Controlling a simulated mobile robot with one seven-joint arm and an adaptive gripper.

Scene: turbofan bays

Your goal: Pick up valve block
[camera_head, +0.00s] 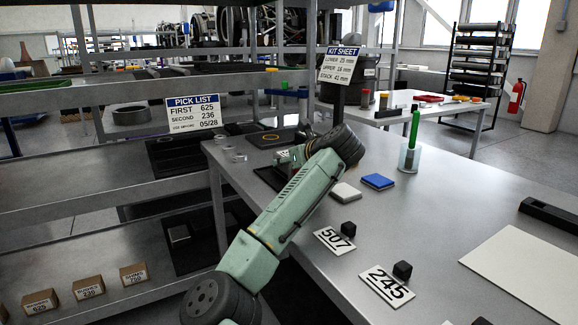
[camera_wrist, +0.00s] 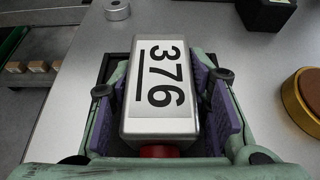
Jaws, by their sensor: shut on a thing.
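A grey metal block, taken as the valve block (camera_wrist: 150,120), fills the middle of the wrist view. Its top bears a white label reading 376, and a red round part shows at its near end. My gripper (camera_wrist: 166,92) is shut on it, with purple-lined fingers along its left and right sides. A dark edge shows behind the block; I cannot tell whether the block is clear of what lies below. In the head view my green arm reaches over the table (camera_head: 440,215) and largely hides the gripper and the block.
Tags 507 (camera_head: 335,240) and 245 (camera_head: 387,286) lie on the table with small black cubes beside them. A blue pad (camera_head: 377,181), a white pad (camera_head: 345,192) and a cup with a green tool (camera_head: 410,157) stand nearby. A shelf with a pick list (camera_head: 194,113) is left.

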